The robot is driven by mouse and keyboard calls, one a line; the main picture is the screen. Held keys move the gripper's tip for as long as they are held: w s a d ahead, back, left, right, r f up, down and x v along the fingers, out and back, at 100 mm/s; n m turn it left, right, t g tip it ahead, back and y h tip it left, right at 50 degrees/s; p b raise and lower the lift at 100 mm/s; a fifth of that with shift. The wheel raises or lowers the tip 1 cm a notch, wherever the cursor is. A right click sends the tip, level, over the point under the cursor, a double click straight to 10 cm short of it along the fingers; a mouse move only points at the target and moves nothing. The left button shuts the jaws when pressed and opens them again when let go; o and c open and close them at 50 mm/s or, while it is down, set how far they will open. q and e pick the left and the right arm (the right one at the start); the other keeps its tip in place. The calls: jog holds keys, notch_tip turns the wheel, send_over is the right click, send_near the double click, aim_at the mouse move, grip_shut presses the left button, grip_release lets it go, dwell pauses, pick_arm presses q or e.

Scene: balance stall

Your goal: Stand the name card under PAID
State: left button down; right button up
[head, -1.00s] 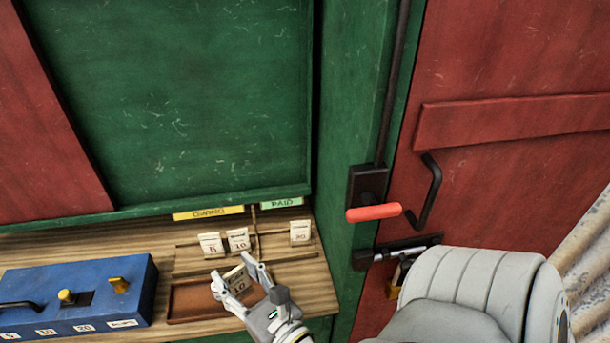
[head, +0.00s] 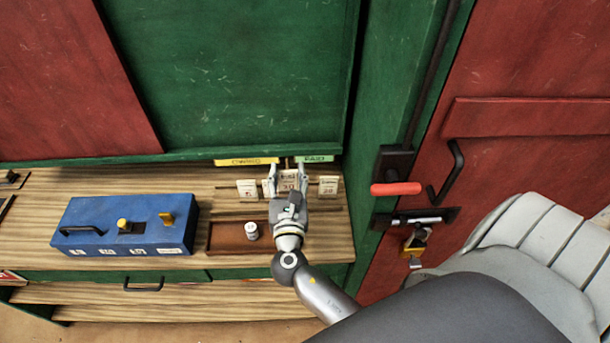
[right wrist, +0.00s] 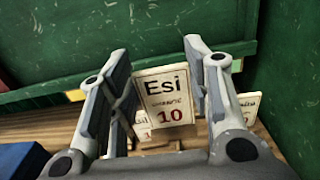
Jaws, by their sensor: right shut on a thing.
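My right gripper (head: 287,172) is shut on the name card (head: 289,182), a cream card held upright between the two fingers. In the right wrist view the name card (right wrist: 164,98) reads "Esi" with a red 10. The gripper is at the card rails, close to the divider between the yellow OWING label (head: 247,162) and the green PAID label (head: 314,159). I cannot tell whether the card's foot touches the rail or shelf. My left gripper is not in view.
Other cards stand left (head: 247,189) and right (head: 328,186) of the gripper; another is partly hidden beside its left finger. A blue box (head: 85,215) stands left. A red handle (head: 396,189) juts out at right.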

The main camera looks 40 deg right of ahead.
jog(key=w+d+f+b, duration=0.1)
jog(key=d+f+b, duration=0.1)
jog(key=f+b, duration=0.1)
jog(key=d+f+b, duration=0.2)
jog(key=f, duration=0.1)
jog(key=w+d+f+b, duration=0.1)
jog(key=d+f+b, duration=0.1)
jog(key=f+b, duration=0.1)
jog(key=shift+w+f+b, duration=0.3)
jog(key=shift+w+f, duration=0.05)
jog(key=shift+f, duration=0.05)
jog(key=shift+f, duration=0.2)
jog(key=o, duration=0.8)
jog(key=shift+r, duration=0.1)
jog(key=shift+r, duration=0.1)
jog(key=b+v, duration=0.2)
jog(key=v, duration=0.9)
jog(key=shift+d+b, duration=0.1)
jog(key=shift+b, duration=0.3)
jog(key=shift+s+a, duration=0.25)
jog(key=shift+s, duration=0.25)
